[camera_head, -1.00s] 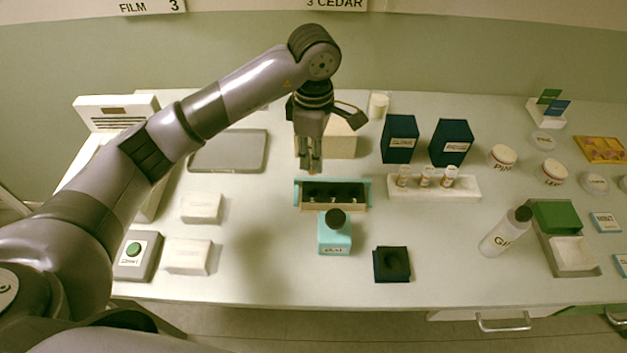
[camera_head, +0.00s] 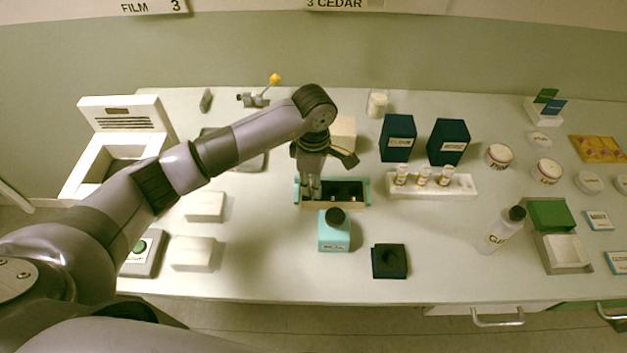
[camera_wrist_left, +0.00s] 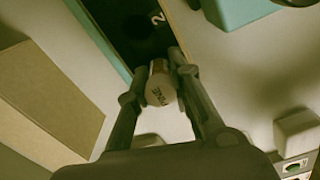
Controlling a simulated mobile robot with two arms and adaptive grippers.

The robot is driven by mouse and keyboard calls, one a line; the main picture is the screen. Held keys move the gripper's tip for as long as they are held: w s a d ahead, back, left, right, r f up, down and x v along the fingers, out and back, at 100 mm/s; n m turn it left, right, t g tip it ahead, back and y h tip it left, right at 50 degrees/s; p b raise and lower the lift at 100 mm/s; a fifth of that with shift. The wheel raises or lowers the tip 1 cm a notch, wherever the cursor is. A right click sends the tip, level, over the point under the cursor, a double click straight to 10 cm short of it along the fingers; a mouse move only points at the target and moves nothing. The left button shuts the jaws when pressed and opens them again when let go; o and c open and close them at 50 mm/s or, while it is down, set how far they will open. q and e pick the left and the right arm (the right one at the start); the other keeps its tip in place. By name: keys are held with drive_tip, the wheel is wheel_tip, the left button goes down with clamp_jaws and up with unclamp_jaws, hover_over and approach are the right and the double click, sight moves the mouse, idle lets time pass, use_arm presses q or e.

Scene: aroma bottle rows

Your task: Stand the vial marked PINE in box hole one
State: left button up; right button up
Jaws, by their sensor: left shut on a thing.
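The PINE vial (camera_wrist_left: 160,88), its pale cap lettered, is between the fingers of my left gripper (camera_wrist_left: 160,85) in the left wrist view. In the head view my left gripper (camera_head: 311,194) points down at the left end of the box, and its fingers hide the vial. The box (camera_head: 335,207) has a pale front wall, teal ends and a dark top with holes. In the left wrist view its dark top (camera_wrist_left: 133,30) shows a number 2 beyond the vial. Hole one is hidden, and how deep the vial sits cannot be told. My right gripper is out of view.
A teal bottle (camera_head: 334,235) with a black cap stands close in front of the box. A white rack (camera_head: 455,187) with several vials is to the right. A dark square block (camera_head: 389,261) lies front right. White blocks (camera_head: 205,206) lie to the left.

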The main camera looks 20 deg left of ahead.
use_arm(q)
drive_tip(key=shift+f, duration=0.2)
drive_tip(key=o, duration=0.9)
drive_tip(key=shift+r, duration=0.1)
drive_tip(key=shift+r, duration=0.45)
wheel_tip(320, 180, up, 11)
drive_tip(key=b, duration=0.3)
drive_tip(key=shift+f, duration=0.2)
drive_tip(key=shift+r, duration=0.4)
